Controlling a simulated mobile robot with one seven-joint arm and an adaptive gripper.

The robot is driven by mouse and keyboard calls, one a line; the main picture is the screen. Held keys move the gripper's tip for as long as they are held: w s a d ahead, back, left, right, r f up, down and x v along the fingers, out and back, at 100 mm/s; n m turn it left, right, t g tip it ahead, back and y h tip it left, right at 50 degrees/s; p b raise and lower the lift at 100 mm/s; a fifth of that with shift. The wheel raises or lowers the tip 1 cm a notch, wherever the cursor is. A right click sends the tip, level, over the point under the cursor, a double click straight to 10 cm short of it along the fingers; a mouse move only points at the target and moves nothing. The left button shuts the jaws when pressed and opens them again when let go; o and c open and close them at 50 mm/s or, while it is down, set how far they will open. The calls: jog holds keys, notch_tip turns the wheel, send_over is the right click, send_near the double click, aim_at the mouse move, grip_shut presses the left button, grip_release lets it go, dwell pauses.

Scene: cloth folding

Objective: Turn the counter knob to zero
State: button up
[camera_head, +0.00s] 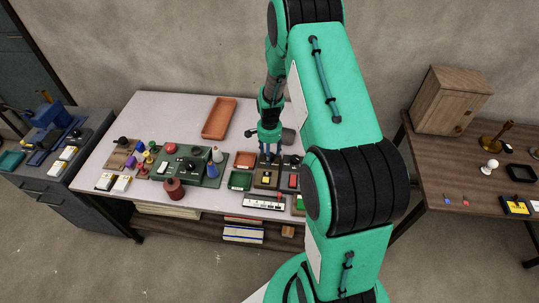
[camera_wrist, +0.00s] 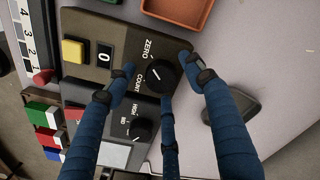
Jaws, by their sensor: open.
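The counter box (camera_wrist: 115,30) has a yellow button (camera_wrist: 73,51), a small display (camera_wrist: 104,56) reading 0, and a round black knob (camera_wrist: 161,77). The words ZERO and COUNT stand beside the knob. A pale mark shows on the knob's upper left; its exact setting is hard to tell. My gripper (camera_wrist: 160,73) is open, with its blue fingers spread around the knob; I cannot tell whether any finger touches it. In the head view my gripper (camera_head: 269,151) is over the counter box (camera_head: 266,181), and the knob is hidden there.
A second box with a black knob (camera_wrist: 139,129) adjoins the counter box. An orange tray (camera_wrist: 178,10) and a dark grey object (camera_wrist: 232,110) are close by. A green panel with parts (camera_head: 187,166) stands left on the table (camera_head: 165,110). Bare tabletop lies behind.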

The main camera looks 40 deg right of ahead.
notch_tip(320, 180, up, 12)
jog(key=shift+f, duration=0.15)
dwell(0.5)
dwell(0.5)
jog(key=s+a+r+n+t, duration=0.1)
jog(key=s+a+r+n, duration=0.15)
jog(key=a+r, duration=0.45)
jog(key=s+a+r+n+t, duration=0.1)
jog(key=s+a+r+n, duration=0.2)
jog(key=r, duration=0.8)
jog(key=s+a+r+n+t, duration=0.1)
jog(key=s+a+r+n, duration=0.15)
jog(key=a+r, duration=0.45)
jog(key=s+a+r+n+t, duration=0.1)
jog(key=s+a+r+n, duration=0.2)
jog(key=s, duration=0.7)
jog(key=s+a+r+n+t, duration=0.1)
jog(key=s+a+r+n, duration=0.3)
jog(key=s+a+r, duration=0.3)
jog(key=s, duration=0.2)
jog(key=shift+s+r+t, duration=0.25)
jog(key=shift+s+t, duration=0.05)
jog(key=shift+s, duration=0.05)
